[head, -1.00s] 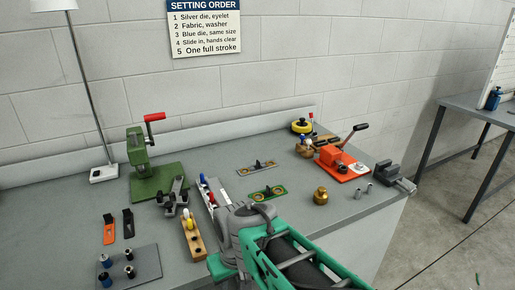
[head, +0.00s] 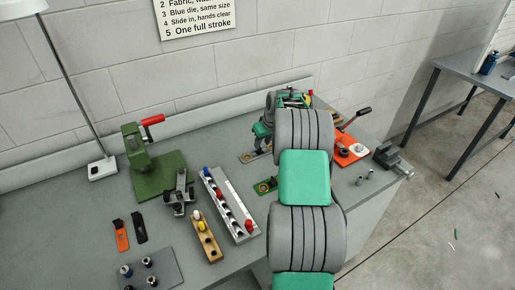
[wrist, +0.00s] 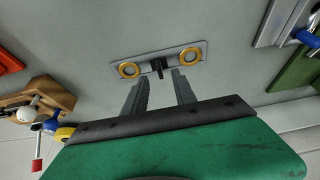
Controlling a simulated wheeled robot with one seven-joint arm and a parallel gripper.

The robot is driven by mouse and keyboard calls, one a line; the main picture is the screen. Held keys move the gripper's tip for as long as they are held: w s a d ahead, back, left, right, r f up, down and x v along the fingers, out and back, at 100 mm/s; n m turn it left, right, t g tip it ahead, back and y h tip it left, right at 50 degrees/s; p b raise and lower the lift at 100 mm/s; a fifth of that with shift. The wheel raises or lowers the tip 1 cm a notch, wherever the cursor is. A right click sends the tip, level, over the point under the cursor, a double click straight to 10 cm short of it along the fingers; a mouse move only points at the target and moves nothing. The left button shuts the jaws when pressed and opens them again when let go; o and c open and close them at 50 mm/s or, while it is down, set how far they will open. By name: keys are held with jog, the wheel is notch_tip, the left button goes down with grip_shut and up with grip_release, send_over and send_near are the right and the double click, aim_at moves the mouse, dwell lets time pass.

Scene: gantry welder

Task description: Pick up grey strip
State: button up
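The grey strip (wrist: 143,68) lies flat on the bench, with a brass ring near each end and a small dark upright post in its middle. In the head view its left end (head: 247,157) shows, and my arm hides the rest. My gripper (wrist: 160,84) is open and empty in the wrist view. Its two fingers point at the strip, one to each side of the post's line, and appear short of it. In the head view my gripper (head: 262,138) is over the strip, partly hidden by my own wrist.
A green strip (head: 265,187) lies nearer, partly behind my arm. A grey rack (head: 229,205) and a green press (head: 150,165) stand to the left. An orange press (head: 350,150) and a vise (head: 392,158) are to the right. A wooden block (wrist: 38,97) shows in the wrist view.

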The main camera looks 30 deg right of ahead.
aim_at(260, 149)
jog(key=p+x, duration=0.1)
jog(key=x, duration=0.3)
jog(key=shift+w+f, duration=0.15)
jog(key=shift+w, duration=0.05)
grip_shut()
dwell(0.3)
